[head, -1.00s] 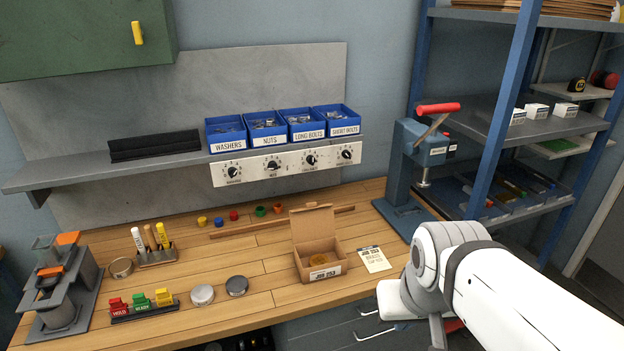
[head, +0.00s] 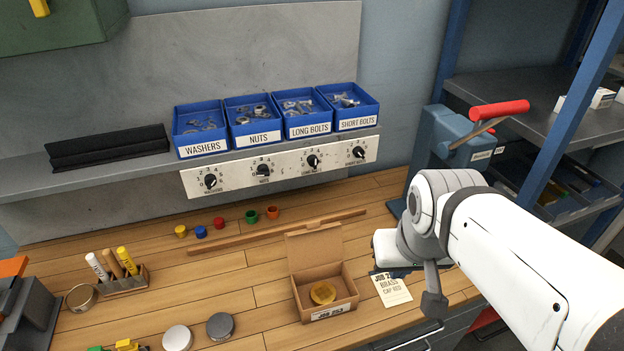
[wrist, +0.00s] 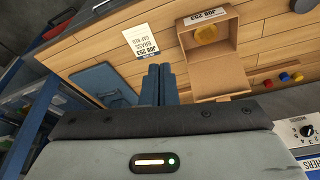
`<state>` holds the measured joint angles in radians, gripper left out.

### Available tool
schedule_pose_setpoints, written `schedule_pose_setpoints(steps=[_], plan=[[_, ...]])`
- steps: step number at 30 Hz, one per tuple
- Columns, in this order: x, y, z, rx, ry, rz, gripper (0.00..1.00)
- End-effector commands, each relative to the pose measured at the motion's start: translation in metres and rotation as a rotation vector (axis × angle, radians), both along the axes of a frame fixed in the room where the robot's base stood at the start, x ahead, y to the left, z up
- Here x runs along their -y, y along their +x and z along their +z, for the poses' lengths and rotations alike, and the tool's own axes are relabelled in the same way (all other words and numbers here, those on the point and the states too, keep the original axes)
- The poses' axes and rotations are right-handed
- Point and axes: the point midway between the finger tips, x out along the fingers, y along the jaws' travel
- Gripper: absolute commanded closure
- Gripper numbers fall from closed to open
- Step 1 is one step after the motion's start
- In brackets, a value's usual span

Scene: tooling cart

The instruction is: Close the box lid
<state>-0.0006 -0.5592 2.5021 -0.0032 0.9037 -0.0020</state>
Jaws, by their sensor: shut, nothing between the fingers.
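The cardboard box (head: 340,298) sits on the wooden bench with its lid (head: 315,250) standing open at the back. A round brass-coloured piece (head: 322,292) lies inside it. In the wrist view the box (wrist: 222,35) is above and right of my fingers, with its lid (wrist: 212,84) swung out on the side toward the lower part of the picture. My gripper (wrist: 159,70) is shut and empty, apart from the box. In the head view my arm is at the right of the box, and the fingertips are hard to make out there.
A job card (head: 392,289) lies just right of the box. A blue press with a red handle (head: 499,109) stands behind my arm. A wooden strip (head: 280,232) and several small coloured caps lie behind the box. Two round tins (head: 219,326) are at its left.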

Motion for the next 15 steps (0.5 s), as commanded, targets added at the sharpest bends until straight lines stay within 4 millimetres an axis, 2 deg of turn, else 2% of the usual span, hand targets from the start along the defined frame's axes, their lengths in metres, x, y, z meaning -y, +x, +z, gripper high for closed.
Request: schedule_pose_setpoints(steps=[5, 8, 11, 15], plan=[[0.000, 0.001, 0.000, -0.001, 0.001, 0.001, 1.00], [-0.003, 0.009, 0.004, -0.011, 0.001, 0.011, 1.00], [-0.011, 0.028, 0.012, -0.031, 0.000, 0.040, 1.00], [-0.026, 0.069, 0.025, -0.077, 0.000, 0.078, 1.00]])
